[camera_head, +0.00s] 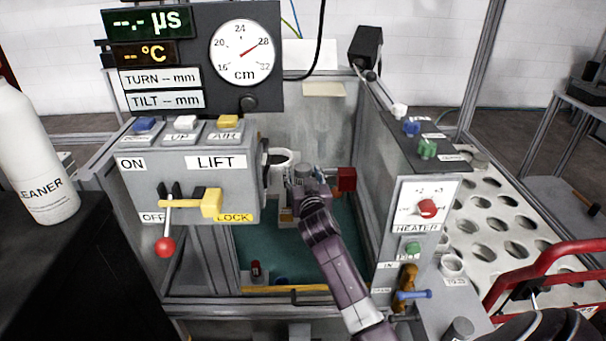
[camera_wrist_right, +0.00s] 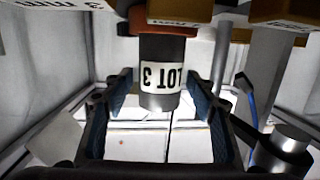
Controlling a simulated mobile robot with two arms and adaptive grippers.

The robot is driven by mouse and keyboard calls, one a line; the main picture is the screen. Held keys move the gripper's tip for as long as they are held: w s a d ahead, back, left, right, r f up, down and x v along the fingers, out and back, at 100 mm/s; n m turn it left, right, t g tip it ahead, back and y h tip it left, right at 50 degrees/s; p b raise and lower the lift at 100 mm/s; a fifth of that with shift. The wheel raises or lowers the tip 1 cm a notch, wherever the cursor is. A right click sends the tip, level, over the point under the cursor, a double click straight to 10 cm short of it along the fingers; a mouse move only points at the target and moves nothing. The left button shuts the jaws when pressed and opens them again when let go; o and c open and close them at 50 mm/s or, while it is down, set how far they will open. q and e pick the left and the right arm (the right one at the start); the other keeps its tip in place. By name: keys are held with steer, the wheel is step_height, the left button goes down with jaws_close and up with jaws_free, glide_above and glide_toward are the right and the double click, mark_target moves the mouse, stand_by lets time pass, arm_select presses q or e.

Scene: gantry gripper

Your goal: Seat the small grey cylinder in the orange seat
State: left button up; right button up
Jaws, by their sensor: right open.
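In the right wrist view a dark grey cylinder (camera_wrist_right: 157,50) with a white "LOT 3" label stands between the fingers of my right gripper (camera_wrist_right: 160,103). The fingers are apart, one on each side, with gaps to the cylinder. The orange seat (camera_wrist_right: 187,31) shows at the cylinder's far end, against or around it; how deep the cylinder sits I cannot tell. In the head view my right gripper (camera_head: 302,178) is over the tank, mostly hidden by my arm and wrist. My left gripper is not in view.
The lift panel (camera_head: 140,190) with its yellow lock and red-knobbed lever stands left of the tank. The heater panel (camera_head: 415,240) is at the right. A red block (camera_head: 346,179) is close beside my wrist. A perforated white table (camera_head: 490,205) lies farther right.

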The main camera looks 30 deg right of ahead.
steer(key=p+v, duration=0.5)
steer(key=v, duration=0.7)
